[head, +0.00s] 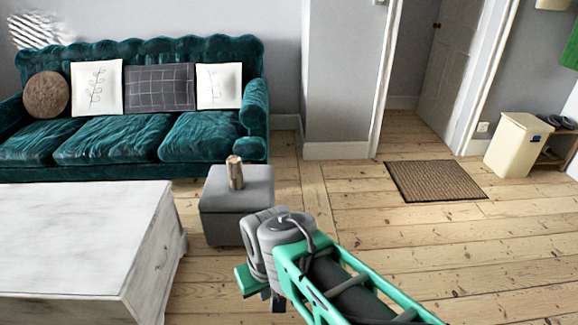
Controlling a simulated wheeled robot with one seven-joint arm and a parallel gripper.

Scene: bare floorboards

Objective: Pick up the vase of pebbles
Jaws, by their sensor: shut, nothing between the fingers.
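A small upright brown cylinder (235,173), which looks like the vase of pebbles, stands on top of a grey ottoman (223,220); its contents are too small to make out. My gripper (262,288) is shut and empty at the end of my green and grey arm. In the picture it sits in front of the ottoman, below and to the right of the vase, and apart from it. My own wrist partly hides the fingers.
A teal sofa (120,148) with cushions stands behind the ottoman. A white wooden table (75,235) fills the lower left. A brown doormat (435,181) lies before an open doorway, with a cream bin (515,146) at the right. The floorboards between are clear.

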